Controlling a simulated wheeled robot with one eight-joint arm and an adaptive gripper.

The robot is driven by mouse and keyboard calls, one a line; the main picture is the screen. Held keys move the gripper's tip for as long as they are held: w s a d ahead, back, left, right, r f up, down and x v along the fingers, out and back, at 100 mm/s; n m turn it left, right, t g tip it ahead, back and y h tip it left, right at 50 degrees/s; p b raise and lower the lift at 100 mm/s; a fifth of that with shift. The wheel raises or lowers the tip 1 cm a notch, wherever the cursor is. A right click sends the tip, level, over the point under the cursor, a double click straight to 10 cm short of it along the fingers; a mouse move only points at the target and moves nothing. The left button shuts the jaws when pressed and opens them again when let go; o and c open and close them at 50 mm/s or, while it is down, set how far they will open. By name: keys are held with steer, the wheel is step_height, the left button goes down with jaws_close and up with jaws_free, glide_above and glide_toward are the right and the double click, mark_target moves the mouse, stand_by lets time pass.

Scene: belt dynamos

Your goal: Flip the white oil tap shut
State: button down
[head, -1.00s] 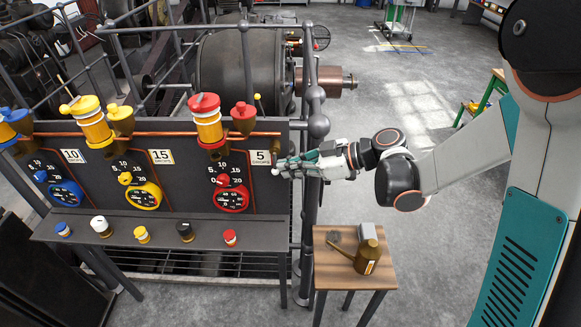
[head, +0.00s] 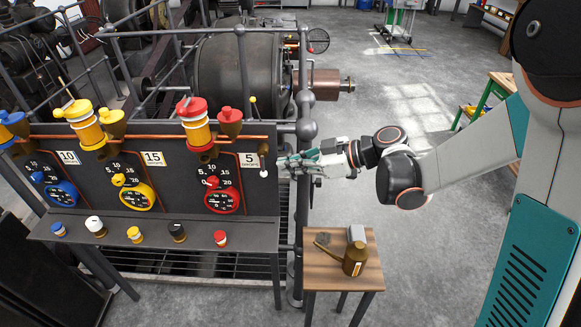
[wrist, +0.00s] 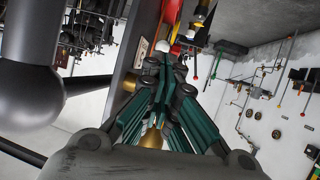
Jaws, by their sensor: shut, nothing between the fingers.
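The white oil tap shows as a small white ball (head: 264,173) on a short lever at the right end of the dark panel, just below the "5" plate. Its lever appears to hang down. In the wrist view, a white ball (wrist: 162,46) sits just beyond my fingertips, against the panel edge. My gripper (head: 282,163) is just right of the panel edge, a small gap from the ball and pointing left at it. In the wrist view, the teal and dark fingers (wrist: 165,75) are together and hold nothing.
The panel carries red (head: 194,120), yellow (head: 84,124) and blue (head: 12,125) oilers above dials. A shelf (head: 170,234) with several coloured knobs juts out below. A railing post (head: 306,130) stands close behind my gripper. A wooden stool (head: 322,272) holds a brown oil can (head: 355,258).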

steer(key=d+f+p+v, duration=0.1)
steer(key=f+p+v, duration=0.1)
steer(key=v, duration=0.8)
